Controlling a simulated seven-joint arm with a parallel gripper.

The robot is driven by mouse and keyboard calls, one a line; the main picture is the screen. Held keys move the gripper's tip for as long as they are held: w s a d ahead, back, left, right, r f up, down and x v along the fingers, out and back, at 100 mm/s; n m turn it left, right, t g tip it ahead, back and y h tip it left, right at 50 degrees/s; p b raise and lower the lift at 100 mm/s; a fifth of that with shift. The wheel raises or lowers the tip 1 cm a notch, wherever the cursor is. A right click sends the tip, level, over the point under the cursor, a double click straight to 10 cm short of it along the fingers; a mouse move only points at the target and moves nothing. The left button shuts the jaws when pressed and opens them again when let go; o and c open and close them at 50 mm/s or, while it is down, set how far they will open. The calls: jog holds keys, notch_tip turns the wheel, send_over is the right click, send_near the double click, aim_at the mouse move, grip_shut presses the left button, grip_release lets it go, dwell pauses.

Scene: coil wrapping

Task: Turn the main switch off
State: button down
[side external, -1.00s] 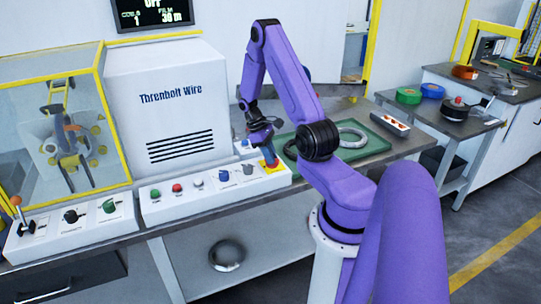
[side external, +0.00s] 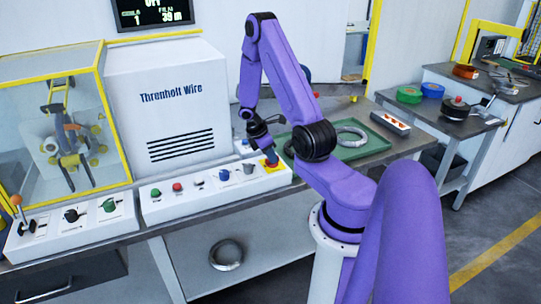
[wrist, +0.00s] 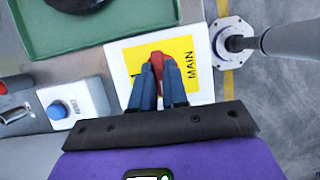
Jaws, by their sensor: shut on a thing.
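The main switch (wrist: 156,60) is a red handle on a yellow plate (wrist: 182,46) marked MAIN, seen in the wrist view. In the side view the yellow plate (side external: 271,166) sits at the right end of the white control panel, and my gripper mostly covers the handle. My gripper (wrist: 158,72) has its two blue fingers shut on the red handle from above. The gripper also shows in the side view (side external: 269,158), pointing down at the panel. Part of the handle is hidden between the fingers.
A blue button (wrist: 58,109) on a white box is close by. The white panel (side external: 160,207) carries several buttons and knobs. A green tray (side external: 375,148) with a coil (side external: 351,137) lies behind. The display (side external: 152,12) reads OFF, partly cut off.

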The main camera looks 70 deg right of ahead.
jog(key=shift+n, duration=0.3)
jog(key=c, duration=1.1)
grip_release()
jog(key=shift+c, duration=0.2)
jog(key=shift+r, duration=0.15)
jog(key=v, duration=1.7)
jog(key=shift+a, duration=0.3)
